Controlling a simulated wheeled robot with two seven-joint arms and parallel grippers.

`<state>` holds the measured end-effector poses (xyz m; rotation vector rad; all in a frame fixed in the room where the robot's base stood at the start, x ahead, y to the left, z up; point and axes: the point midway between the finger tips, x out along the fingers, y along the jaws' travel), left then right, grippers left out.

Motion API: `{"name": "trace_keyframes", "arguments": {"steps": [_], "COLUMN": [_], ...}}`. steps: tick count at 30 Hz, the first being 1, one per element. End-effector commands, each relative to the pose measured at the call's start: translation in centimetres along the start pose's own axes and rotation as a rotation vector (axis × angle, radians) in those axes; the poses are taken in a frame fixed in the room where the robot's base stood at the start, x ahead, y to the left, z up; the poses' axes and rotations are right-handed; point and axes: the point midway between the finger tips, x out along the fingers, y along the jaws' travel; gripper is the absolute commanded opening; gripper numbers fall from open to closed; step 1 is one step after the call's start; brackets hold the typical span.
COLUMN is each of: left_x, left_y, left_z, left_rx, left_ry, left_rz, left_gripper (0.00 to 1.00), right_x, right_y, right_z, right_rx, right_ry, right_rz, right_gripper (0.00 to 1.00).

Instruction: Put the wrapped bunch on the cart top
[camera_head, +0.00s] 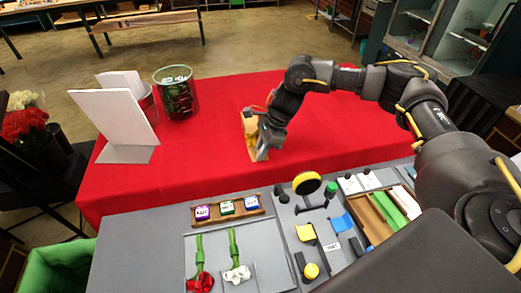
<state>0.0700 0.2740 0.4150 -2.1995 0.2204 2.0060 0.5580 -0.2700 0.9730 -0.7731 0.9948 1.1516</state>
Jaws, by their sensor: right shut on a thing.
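My right gripper (263,146) reaches in from the right over the red-covered table (200,165). It is shut on a small tan-yellow thing (250,127), partly hidden behind the fingers. It may be the wrapped bunch, but it is too small to tell. It is upright, at or just above the red cloth. A red flower (201,283) and a white flower (238,273) with green stems lie on the grey worktop at the front. I cannot tell which surface is the cart top. My left gripper is not in view.
A white board (115,115) and a dark glass container (177,92) stand on the red table's left. Red flowers (25,123) stand on a black stand (60,180). Tools and small boxes (228,207) crowd the grey worktop. The red cloth around the gripper is clear.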

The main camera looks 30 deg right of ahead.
Motion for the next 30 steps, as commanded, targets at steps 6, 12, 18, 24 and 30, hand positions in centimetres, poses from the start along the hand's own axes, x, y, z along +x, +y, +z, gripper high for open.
{"name": "trace_keyframes", "arguments": {"steps": [6,12,18,24,30], "left_x": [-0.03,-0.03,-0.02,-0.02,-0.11], "left_y": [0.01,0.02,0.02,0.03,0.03], "left_z": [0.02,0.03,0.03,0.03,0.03], "left_rx": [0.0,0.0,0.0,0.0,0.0], "left_ry": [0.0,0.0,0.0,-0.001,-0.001], "left_rz": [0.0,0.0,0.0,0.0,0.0], "left_gripper": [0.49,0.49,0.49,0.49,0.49], "right_x": [-0.05,-0.05,-0.01,-0.01,-0.15], "right_y": [-0.02,-0.02,0.0,0.0,-0.01], "right_z": [0.03,0.03,-0.01,0.0,0.06], "right_rx": [0.0,0.0,0.0,0.0,0.0], "right_ry": [-0.001,-0.001,0.0,0.0,0.0], "right_rz": [-0.001,-0.001,0.0,0.0,0.0], "right_gripper": [0.0,0.46,0.5,0.64,0.64]}}
